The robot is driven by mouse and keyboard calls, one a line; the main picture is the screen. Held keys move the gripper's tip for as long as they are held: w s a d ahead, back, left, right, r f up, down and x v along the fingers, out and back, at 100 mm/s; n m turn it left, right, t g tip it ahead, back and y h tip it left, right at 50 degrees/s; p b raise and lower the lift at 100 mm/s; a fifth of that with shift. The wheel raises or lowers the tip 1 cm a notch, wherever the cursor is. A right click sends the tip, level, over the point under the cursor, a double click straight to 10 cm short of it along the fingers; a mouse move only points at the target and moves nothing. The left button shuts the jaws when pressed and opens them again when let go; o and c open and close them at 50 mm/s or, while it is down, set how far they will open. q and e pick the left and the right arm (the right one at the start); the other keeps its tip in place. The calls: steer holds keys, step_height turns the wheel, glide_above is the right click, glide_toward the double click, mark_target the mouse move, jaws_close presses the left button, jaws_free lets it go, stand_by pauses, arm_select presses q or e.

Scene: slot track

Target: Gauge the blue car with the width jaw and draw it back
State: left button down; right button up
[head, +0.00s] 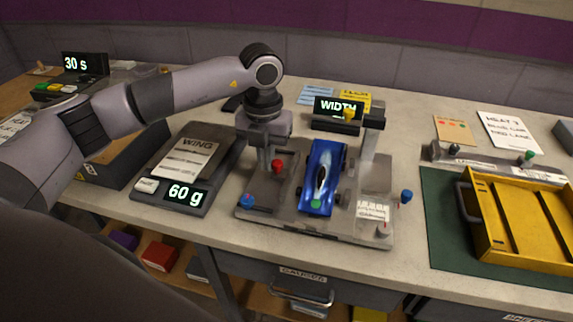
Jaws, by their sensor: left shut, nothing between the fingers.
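The blue car (323,178) sits on the grey gauge plate (270,222), its long side pointing away from me. A grey post with a dark top arm (370,122) rises at the car's right. A red knob (277,166) is on the plate left of the car. My left gripper (268,172) points down over the plate's left part, beside the red knob. It is shut, and I see nothing held in it. I cannot tell whether it touches the knob. My right gripper is not in view.
A scale reading 60 g (184,194) with a WING card stands at the left. A yellow tray (485,230) lies on a green mat (437,245) at the right. A drawer handle (300,298) is below the table's front edge. Bare tabletop lies between plate and mat.

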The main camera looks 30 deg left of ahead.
arm_select(q)
steer(key=shift+w+d, duration=0.15)
steer(key=shift+d, duration=0.45)
steer(key=shift+w+d, duration=0.15)
steer(key=shift+d, duration=0.4)
stand_by(1.2)
steer(key=shift+s+a, duration=0.1)
steer(key=shift+a, duration=0.3)
steer(key=shift+r, duration=0.15)
steer(key=shift+r+p, duration=2.85)
steer(key=shift+r, duration=1.05)
steer(key=shift+s+f, duration=0.1)
